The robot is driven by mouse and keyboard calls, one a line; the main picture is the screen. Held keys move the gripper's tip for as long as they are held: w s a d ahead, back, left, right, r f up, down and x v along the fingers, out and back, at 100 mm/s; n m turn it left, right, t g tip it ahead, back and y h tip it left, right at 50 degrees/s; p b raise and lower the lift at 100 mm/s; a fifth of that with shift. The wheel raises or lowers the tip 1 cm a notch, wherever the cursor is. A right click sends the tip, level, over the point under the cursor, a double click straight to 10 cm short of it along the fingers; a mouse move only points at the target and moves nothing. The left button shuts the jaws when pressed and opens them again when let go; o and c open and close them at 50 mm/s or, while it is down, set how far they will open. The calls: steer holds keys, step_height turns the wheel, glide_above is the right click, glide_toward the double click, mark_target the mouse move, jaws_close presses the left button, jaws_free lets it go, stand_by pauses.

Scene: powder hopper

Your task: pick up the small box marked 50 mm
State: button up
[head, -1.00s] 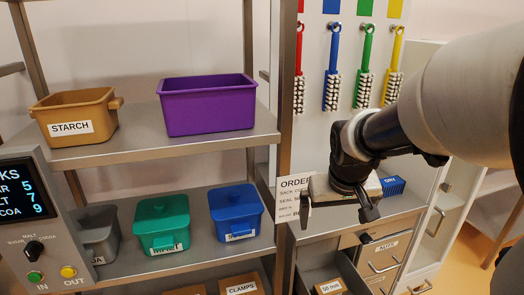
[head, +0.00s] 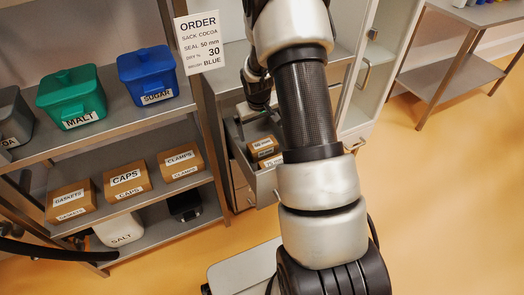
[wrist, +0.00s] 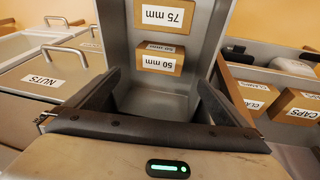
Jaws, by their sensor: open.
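The small brown box marked 50 mm (head: 262,146) sits in the open grey drawer (head: 235,143). In the wrist view the 50 mm box (wrist: 160,60) is upside down in the picture, in the drawer ahead of my fingers. A larger box marked 75 mm (wrist: 163,16) is beside it; it also shows in the head view (head: 274,162), partly hidden by my arm. My gripper (wrist: 160,82) is open and empty, with its fingers spread to either side of the 50 mm box in the picture but apart from it. In the head view my gripper (head: 254,116) is above the drawer's back part.
The drawer's side walls stand close around the boxes. Boxes marked CAPS (head: 126,180) and CLAMPS (head: 181,163) are on the shelf to the left. A closed NUTS drawer (wrist: 42,83) with a handle is beside the open one.

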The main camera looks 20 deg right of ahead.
mark_target(262, 144)
steer(key=b+x, duration=0.2)
steer(key=x, duration=1)
steer(key=shift+f, duration=0.25)
steer(key=shift+c, duration=0.4)
steer(key=c, duration=0.8)
